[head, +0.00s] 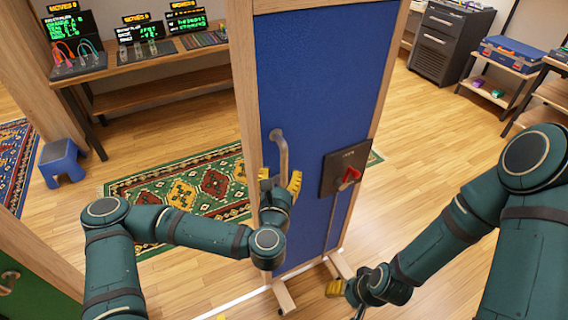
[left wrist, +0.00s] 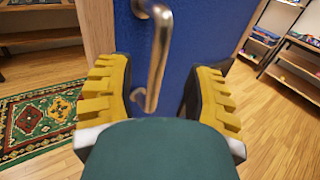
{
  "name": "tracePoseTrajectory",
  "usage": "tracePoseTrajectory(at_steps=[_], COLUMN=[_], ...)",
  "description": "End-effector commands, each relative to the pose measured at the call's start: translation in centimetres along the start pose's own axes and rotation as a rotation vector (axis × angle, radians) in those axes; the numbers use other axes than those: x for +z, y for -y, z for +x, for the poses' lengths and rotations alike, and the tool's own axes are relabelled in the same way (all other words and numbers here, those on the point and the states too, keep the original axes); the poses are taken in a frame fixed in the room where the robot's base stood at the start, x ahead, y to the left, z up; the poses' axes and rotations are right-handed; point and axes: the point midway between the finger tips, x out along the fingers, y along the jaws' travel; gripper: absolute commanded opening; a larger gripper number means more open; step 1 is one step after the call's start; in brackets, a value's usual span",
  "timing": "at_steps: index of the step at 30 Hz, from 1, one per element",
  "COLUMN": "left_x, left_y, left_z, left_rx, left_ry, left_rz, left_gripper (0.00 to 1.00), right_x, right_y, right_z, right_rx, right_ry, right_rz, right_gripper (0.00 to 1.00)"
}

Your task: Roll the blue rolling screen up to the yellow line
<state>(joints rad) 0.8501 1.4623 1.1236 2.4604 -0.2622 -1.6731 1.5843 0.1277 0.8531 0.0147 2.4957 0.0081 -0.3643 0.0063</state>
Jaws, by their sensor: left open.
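The blue rolling screen (head: 311,70) stands upright in a light wooden frame, with wooden feet (head: 284,297) on the floor. A metal bar handle (head: 281,155) is on its face, and a dark plate (head: 343,168) with a red lever is to the right. My left gripper (head: 280,184) is open at the handle's lower part. In the left wrist view the handle (left wrist: 158,55) stands between the spread yellow fingers of this gripper (left wrist: 158,98), with gaps on both sides. My right gripper (head: 342,290) is low by the screen's right foot; its jaw opening is unclear. I see no yellow line.
A white line (head: 245,301) runs on the wooden floor by the screen's base. A patterned green rug (head: 180,189) lies behind it, a blue stool (head: 61,162) at the left. A bench (head: 150,94) with displays stands behind left. Floor at the right is clear.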

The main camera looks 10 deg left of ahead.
Motion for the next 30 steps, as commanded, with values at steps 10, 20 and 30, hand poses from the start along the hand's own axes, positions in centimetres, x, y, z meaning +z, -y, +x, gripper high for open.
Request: tracePoseTrajectory(at_steps=[10, 20, 30], left_x=[0.3, 0.3, 0.3], left_y=[0.0, 0.0, 0.0], left_z=[5.7, 6.9, 6.9], left_rx=[0.001, -0.001, -0.001], left_ry=[0.003, 0.002, 0.002], left_rz=[0.001, 0.0, 0.0], left_gripper=[0.52, 0.52, 0.0], right_x=[-0.1, -0.1, -0.1], right_y=[0.1, 0.1, 0.1], right_z=[-0.2, -0.2, -0.2], right_rx=[-0.001, -0.001, -0.001], right_ry=[-0.003, -0.003, -0.003], right_rz=[-0.001, -0.001, -0.001], right_gripper=[0.58, 0.58, 0.58])
